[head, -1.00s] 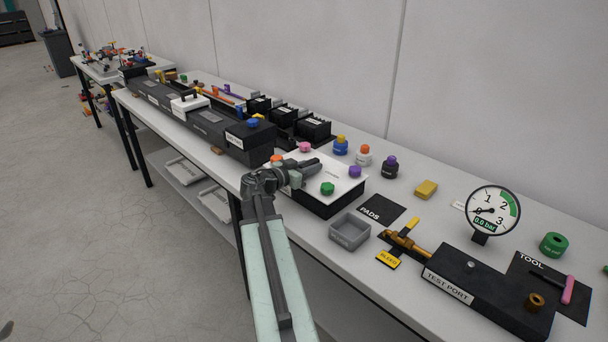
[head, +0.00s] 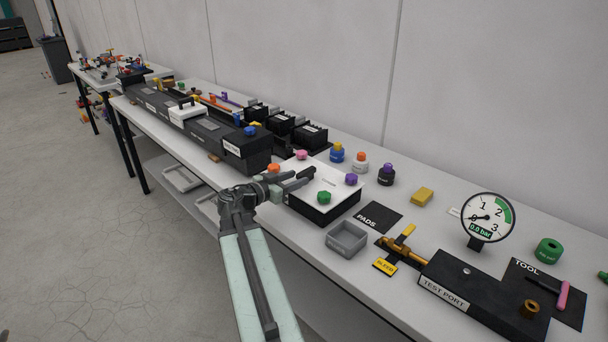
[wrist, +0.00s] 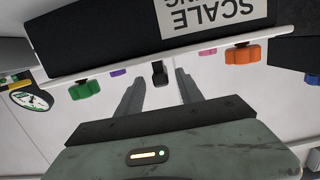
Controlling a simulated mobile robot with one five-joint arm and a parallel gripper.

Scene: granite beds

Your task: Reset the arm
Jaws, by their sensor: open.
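My gripper (head: 306,178) reaches over the near edge of the white-topped black box in the head view. On the white top (head: 318,204) sit a green knob (head: 324,198), a purple knob (head: 351,179), a pink knob (head: 301,155) and an orange knob (head: 274,168). My arm comes up from the bottom of the head view.
A grey tray (head: 346,240), a black PADS mat (head: 377,217), the TEST PORT block (head: 470,290) and a gauge (head: 488,217) stand to the right. Several small bottles (head: 360,163) stand behind the box. Long black housings (head: 205,130) run to the left. Open floor lies left of the bench.

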